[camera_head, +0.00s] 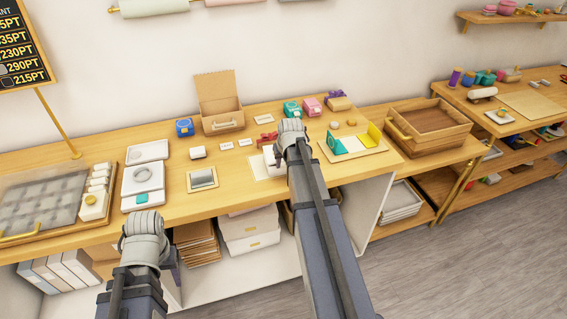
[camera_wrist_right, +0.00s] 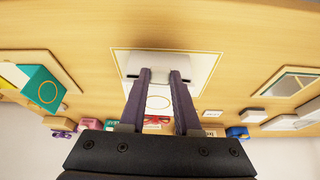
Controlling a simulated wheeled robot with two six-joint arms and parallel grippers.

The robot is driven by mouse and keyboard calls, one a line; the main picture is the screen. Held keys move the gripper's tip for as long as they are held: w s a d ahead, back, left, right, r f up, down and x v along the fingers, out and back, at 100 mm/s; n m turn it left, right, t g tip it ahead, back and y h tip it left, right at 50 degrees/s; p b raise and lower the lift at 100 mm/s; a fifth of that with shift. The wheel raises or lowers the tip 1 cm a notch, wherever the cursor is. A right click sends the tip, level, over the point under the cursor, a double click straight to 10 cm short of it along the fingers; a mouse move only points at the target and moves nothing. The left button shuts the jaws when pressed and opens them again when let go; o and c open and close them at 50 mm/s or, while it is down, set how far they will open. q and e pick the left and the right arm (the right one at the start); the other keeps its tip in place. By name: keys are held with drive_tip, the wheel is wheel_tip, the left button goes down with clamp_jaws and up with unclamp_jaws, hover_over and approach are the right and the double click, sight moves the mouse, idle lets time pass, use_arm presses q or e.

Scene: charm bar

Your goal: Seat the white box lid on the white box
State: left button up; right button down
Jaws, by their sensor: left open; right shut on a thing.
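My right gripper (camera_wrist_right: 159,76) is over a white mat with a gold outline (camera_wrist_right: 205,60). It is shut on a white piece (camera_wrist_right: 158,76), which looks like the white box lid. The piece sits between the fingertips, low over or on the mat; I cannot tell whether it touches anything below. In the head view a white form (camera_head: 270,155) shows beside my right gripper (camera_head: 284,150), partly hidden by it. I cannot tell box from lid there. My left gripper (camera_head: 145,224) is open and empty, in front of the counter's edge; its fingers are mostly hidden.
A small white item (camera_head: 198,152) and a framed tray (camera_head: 202,179) lie left of the mat (camera_head: 258,168). Behind are an open cardboard box (camera_head: 220,103), a blue box (camera_head: 185,127) and a red item (camera_head: 267,138).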

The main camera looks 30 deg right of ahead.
drive_tip(key=shift+f+b, duration=0.4)
idle(1.2)
drive_tip(key=c, duration=0.5)
unclamp_jaws()
drive_tip(key=shift+c, duration=0.2)
drive_tip(key=shift+o, duration=0.4)
drive_tip(key=o, duration=0.3)
drive_tip(key=shift+r, duration=0.1)
wheel_tip(320, 180, up, 7)
drive_tip(key=p, duration=0.7)
